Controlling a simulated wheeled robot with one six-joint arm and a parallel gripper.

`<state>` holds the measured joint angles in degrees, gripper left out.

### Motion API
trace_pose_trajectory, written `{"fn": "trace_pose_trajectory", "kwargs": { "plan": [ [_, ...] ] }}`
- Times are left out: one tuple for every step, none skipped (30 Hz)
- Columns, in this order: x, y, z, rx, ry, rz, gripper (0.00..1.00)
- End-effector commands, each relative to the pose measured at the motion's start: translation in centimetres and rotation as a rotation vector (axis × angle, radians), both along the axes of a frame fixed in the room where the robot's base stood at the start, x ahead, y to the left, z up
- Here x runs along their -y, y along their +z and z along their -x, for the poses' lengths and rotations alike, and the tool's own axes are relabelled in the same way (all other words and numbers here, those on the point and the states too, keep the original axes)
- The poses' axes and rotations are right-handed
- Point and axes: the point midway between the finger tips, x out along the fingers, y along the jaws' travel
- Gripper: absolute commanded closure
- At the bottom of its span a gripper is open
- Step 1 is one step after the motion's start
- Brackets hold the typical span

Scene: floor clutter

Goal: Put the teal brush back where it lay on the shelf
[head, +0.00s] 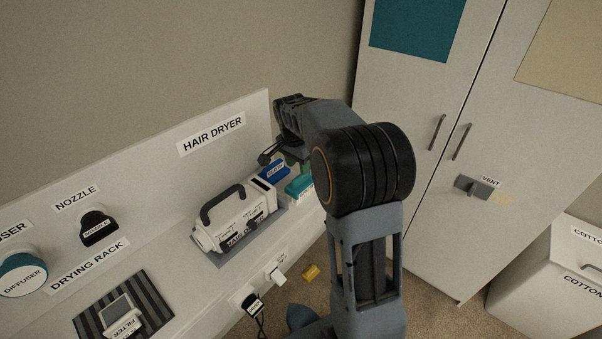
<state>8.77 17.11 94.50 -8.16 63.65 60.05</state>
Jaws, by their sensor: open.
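A teal block-like item (300,186), which looks like the teal brush, is at the right end of the white shelf (178,267). My arm partly hides it, and I cannot tell whether it lies flat on the shelf. My gripper (277,156) is open, just above and left of the teal item, over a blue labelled item (274,171). My wrist hides part of the fingers, and I see nothing held between them.
A white hair dryer case (235,219) with a dark handle stands left of the blue item. A nozzle (98,228), diffuser (22,273) and striped drying rack (88,320) are farther left. A yellow item (311,271) lies on the carpet. Tall cabinets (420,190) stand right.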

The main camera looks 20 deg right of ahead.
Motion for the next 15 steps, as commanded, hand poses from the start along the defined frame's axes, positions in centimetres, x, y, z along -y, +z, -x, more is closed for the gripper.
{"fn": "trace_pose_trajectory", "kwargs": {
  "plan": [
    [-0.2, 1.0, 0.0, 0.006, 0.001, 0.001, 0.56],
    [-0.2, 1.6, 0.0, 0.003, 0.001, 0.001, 0.56],
    [-0.3, 2.3, 0.1, 0.003, 0.001, 0.001, 0.56],
    [-0.4, 2.8, 0.1, 0.003, 0.001, 0.001, 0.56],
    [-0.5, 3.2, 0.2, 0.003, 0.001, 0.001, 0.56],
    [-0.6, 3.8, 0.3, 0.002, 0.001, 0.000, 0.56],
    [-0.6, 4.2, 0.2, 0.002, 0.001, 0.001, 0.56],
    [-0.6, 4.6, 0.2, 0.002, 0.001, 0.000, 0.56],
    [-0.7, 5.0, 0.3, 0.001, 0.001, 0.001, 0.56],
    [-0.7, 5.3, 0.3, 0.001, 0.001, 0.001, 0.56],
    [-0.8, 5.5, 0.3, 0.001, 0.001, 0.001, 0.56],
    [-0.9, 5.8, 0.4, 0.001, 0.004, 0.001, 0.56],
    [-1.0, 6.1, 0.6, 0.002, 0.012, 0.000, 0.56],
    [-1.1, 6.3, 0.9, 0.004, 0.027, 0.000, 0.56],
    [-1.5, 6.6, 1.5, 0.008, 0.057, 0.000, 0.56]
  ]
}}
